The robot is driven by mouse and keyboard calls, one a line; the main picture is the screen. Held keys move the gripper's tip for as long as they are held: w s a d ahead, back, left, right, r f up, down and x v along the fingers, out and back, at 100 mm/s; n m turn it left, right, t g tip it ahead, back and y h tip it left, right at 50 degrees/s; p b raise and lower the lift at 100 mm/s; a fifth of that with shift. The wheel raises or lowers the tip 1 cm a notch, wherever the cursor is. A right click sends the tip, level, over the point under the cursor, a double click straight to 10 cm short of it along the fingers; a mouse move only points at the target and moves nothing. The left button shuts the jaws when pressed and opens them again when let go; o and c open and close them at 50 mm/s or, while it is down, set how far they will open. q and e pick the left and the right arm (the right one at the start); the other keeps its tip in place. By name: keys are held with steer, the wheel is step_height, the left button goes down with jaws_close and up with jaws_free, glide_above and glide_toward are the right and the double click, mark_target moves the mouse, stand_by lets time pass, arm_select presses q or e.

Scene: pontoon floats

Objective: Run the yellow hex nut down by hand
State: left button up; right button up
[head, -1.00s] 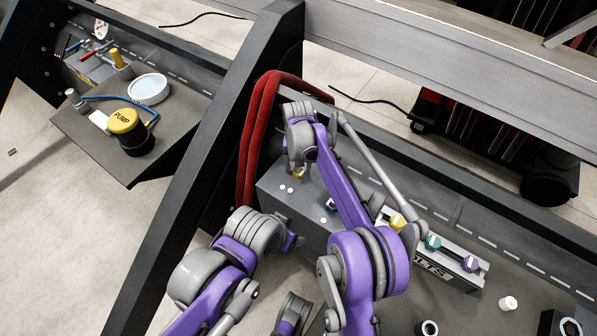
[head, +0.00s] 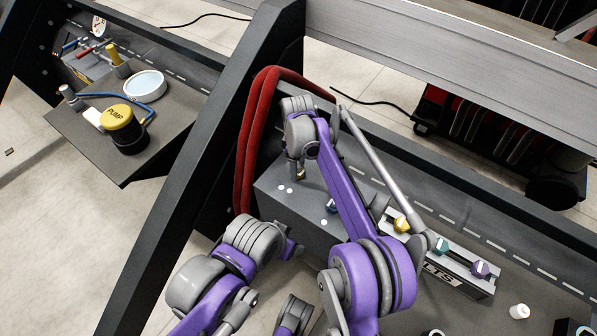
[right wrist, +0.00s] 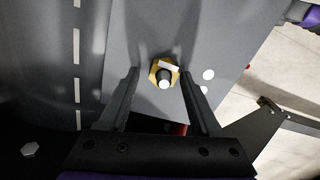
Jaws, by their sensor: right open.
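The yellow hex nut (right wrist: 157,67) sits around a white-tipped stud (right wrist: 165,83) on the grey block in the right wrist view. My right gripper (right wrist: 160,88) is open, with one finger on either side of the nut and a visible gap to each. Whether the fingertips are level with the nut is hard to tell. In the head view, my right gripper (head: 299,172) points down over the grey block (head: 290,208), and only a small bit of yellow shows by its fingertips.
A labelled bolt rack (head: 440,272) holds yellow, teal and purple-headed pieces right of my arm. A blue-marked piece (head: 331,206) stands on the block. Red hoses (head: 250,150) hang beside a dark post. A yellow-topped pump (head: 119,122) stands on the left shelf.

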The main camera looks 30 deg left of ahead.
steer(key=n+b, duration=0.2)
steer(key=n, duration=0.4)
steer(key=shift+f, duration=0.2)
steer(key=n, duration=0.2)
steer(key=shift+r+n, duration=0.2)
steer(key=shift+n, duration=0.2)
steer(key=shift+w+n, duration=0.1)
steer(key=shift+n, duration=0.2)
arm_select(q)
steer(key=f, duration=0.3)
steer(key=shift+w+f, duration=0.2)
steer(key=shift+f, duration=0.05)
steer(key=shift+w+f, duration=0.1)
arm_select(e)
steer(key=shift+s, duration=0.35)
steer(key=shift+a+r, duration=0.1)
jaws_close()
steer(key=shift+m, duration=0.5)
steer(key=shift+c, duration=1.2)
jaws_free()
steer(key=shift+m, duration=0.3)
arm_select(q)
steer(key=shift+s+r, duration=0.2)
steer(key=shift+r, duration=0.2)
arm_select(e)
steer(key=shift+o, duration=1.2)
steer(key=shift+s, duration=0.1)
